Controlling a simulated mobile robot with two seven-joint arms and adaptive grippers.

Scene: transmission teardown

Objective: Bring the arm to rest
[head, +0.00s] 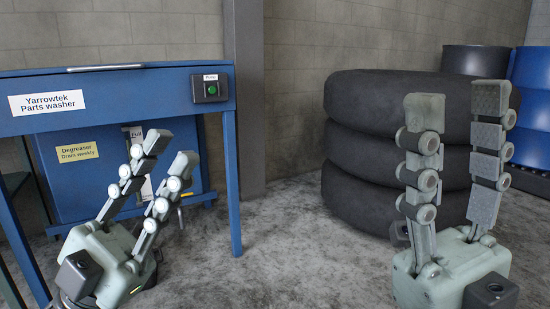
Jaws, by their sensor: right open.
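My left gripper (172,152) is raised in front of the blue parts washer, at the left of the head view. Its two fingers point up and lean right, with a gap between them and nothing held. My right gripper (457,105) stands upright at the right, in front of the stacked tyres. Its fingers are wide apart and empty. Most of both arms below the gripper bodies is out of the picture.
The blue parts washer (140,82) has a green pump button (212,89) and legs reaching the floor. Black tyres (362,155) are stacked against the wall. Blue drums (534,68) stand behind at the far right. The grey floor (285,245) between my grippers is clear.

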